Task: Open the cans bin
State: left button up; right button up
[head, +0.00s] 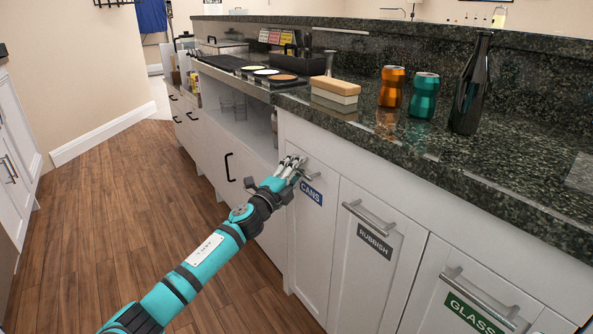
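The cans bin (309,237) is a white cabinet front with a blue CANS label (311,193), left of the rubbish bin. It looks flush with the cabinet, so it appears closed. Its metal bar handle (315,176) is partly hidden by my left gripper (297,165). The gripper's fingers are at the left end of this handle, near the top of the front. I cannot tell whether they grip the handle or only lie against it. My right gripper is out of view.
The rubbish bin (357,275) and glass bin (443,315) sit to the right, each with a bar handle. On the dark counter stand an orange can (392,87), a teal can (424,95), a black bottle (470,85) and a sponge-like block (336,90). The wood floor (120,210) is clear at left.

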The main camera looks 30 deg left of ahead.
pick_arm(q)
grip_shut()
jog(key=shift+f, duration=0.1)
dwell(0.4)
